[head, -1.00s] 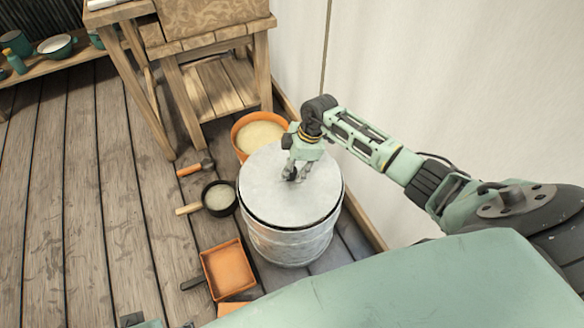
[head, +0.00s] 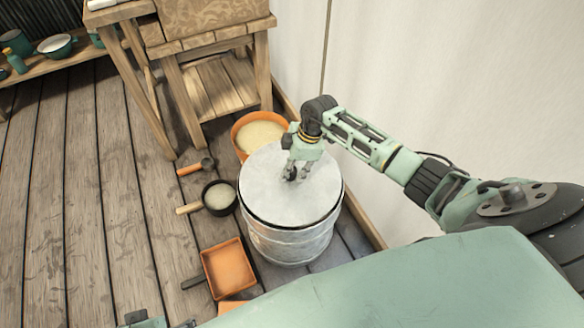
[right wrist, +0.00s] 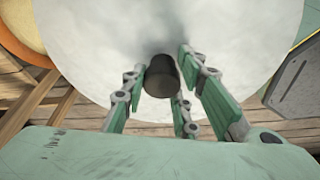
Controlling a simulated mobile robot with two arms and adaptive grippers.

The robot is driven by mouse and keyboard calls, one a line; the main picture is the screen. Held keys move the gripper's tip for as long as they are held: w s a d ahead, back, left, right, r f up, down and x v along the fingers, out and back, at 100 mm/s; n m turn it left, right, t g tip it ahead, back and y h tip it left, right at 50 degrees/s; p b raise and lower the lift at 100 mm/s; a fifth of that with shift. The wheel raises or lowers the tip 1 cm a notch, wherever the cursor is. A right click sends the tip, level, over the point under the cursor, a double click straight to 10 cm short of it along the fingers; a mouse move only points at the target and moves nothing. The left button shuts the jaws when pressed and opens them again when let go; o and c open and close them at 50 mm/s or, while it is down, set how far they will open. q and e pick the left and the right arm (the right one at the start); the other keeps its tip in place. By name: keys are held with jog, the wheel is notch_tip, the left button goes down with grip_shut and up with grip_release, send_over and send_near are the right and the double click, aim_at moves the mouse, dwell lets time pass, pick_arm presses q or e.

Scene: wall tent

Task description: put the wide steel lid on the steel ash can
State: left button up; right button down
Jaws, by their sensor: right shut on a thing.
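The wide steel lid (head: 265,195) is a pale grey disc lying over the top of the steel ash can (head: 292,245), which stands upright on the floor. A thin dark line shows between the lid's near edge and the can; I cannot tell whether the lid is fully seated. My right gripper (head: 297,173) is above the lid's middle, shut on its dark knob. The right wrist view shows the knob (right wrist: 162,77) between the fingers and the lid (right wrist: 100,45) spread below. A small green part of my left arm (head: 145,321) shows at the bottom edge; its jaws cannot be made out.
An orange tub (head: 260,135) of pale grain stands behind the can. A dark pan (head: 219,197), an orange-handled scoop (head: 195,167) and an orange square pan (head: 228,268) lie to its left. A wooden stand (head: 222,85) is behind; the tent wall (head: 450,90) is at right.

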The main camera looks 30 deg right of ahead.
jog(key=shift+r, duration=0.15)
dwell(0.3)
pick_arm(q)
jog(key=shift+w+f, duration=0.1)
jog(key=shift+f, duration=0.3)
jog(key=shift+w+f, duration=0.15)
jog(key=shift+f, duration=0.15)
jog(key=shift+f+p, duration=0.35)
jog(key=shift+s+f, duration=0.25)
jog(key=shift+f, duration=0.05)
jog(key=shift+w+r, duration=0.1)
dwell(0.5)
